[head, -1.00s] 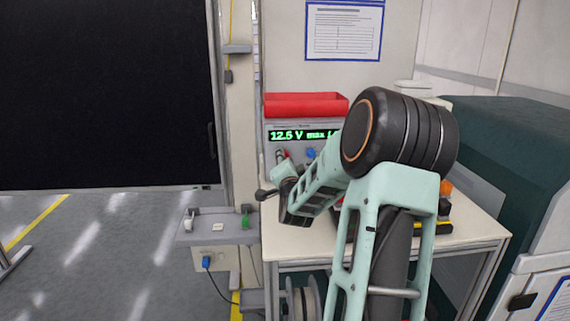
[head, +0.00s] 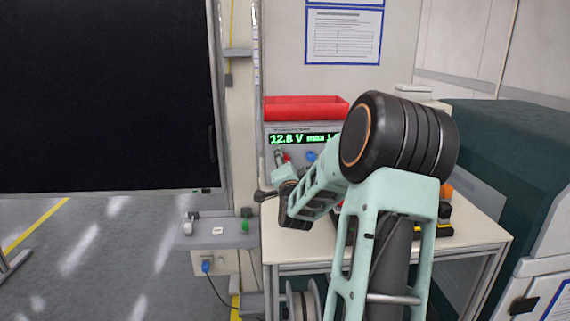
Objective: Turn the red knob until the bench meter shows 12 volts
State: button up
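The bench meter (head: 268,152) stands at the back of the table, and its green display (head: 303,139) reads about 12.8 V, followed by "max" and text cut off behind my arm. The red knob (head: 287,157) shows as a small red patch on the meter's front below the display, mostly covered by my gripper. My gripper (head: 279,157) is at the knob, its fingers pointing at the meter's face. The fingers are too small and overlapped to tell whether they are closed on the knob.
A blue knob (head: 311,156) sits just right of the red one. A red bin (head: 306,108) rests on top of the meter. A grey shelf (head: 208,238) with a green item (head: 245,226) is at the left. Bare tabletop (head: 280,240) lies in front.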

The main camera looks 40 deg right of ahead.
jog(key=shift+s, duration=0.1)
jog(key=v, duration=1.2)
jog(key=shift+w, duration=0.2)
